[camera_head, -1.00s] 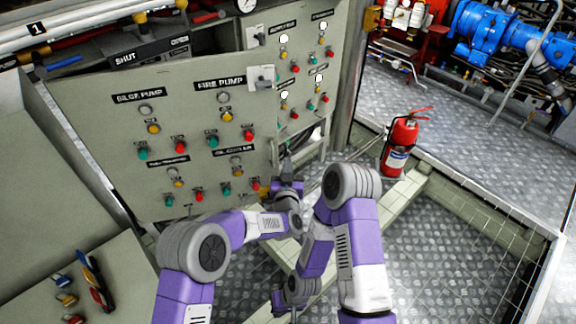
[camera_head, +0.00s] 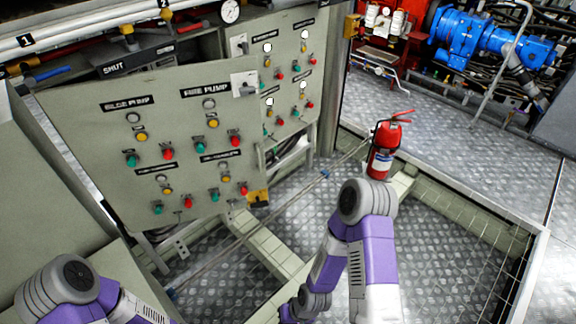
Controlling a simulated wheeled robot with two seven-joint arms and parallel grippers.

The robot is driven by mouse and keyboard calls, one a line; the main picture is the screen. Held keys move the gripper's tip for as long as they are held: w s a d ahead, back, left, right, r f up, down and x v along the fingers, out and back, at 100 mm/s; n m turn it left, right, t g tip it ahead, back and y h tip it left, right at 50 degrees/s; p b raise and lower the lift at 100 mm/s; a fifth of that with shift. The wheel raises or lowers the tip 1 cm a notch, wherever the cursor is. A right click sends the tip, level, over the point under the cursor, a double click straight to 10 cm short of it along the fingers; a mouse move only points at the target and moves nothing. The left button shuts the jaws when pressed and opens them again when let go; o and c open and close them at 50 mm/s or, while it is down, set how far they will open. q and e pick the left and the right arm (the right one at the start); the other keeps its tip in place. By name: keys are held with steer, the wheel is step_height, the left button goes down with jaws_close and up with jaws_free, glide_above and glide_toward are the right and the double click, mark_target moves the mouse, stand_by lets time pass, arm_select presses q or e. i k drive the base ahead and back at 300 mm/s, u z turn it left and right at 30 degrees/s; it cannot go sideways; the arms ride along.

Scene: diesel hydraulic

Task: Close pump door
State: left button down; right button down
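The pump door (camera_head: 95,140) is a grey-green panel marked BILGE PUMP and FIRE PUMP, with green, red and yellow buttons. It stands ajar, with a dark gap behind its top edge. A yellow fitting (camera_head: 258,198) shows at its lower right corner. My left arm is at the bottom left, away from the door, and its gripper is out of the frame. My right arm hangs at lower centre, apart from the door. Its gripper is not visible.
A fixed control panel (camera_head: 291,75) stands right of the door. A red fire extinguisher (camera_head: 383,150) stands farther right. Blue machinery (camera_head: 490,40) is at the back right. A thin rail (camera_head: 240,238) crosses in front of the door. Chequered floor (camera_head: 440,125) is clear at right.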

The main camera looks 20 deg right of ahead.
mark_target(106, 122)
steer(key=z, duration=0.9)
steer(key=k, duration=1.2)
steer(key=z, duration=1.05)
steer(key=i, duration=1.1)
steer(key=u, duration=1.15)
steer(key=i, duration=0.95)
steer(key=u, duration=1.05)
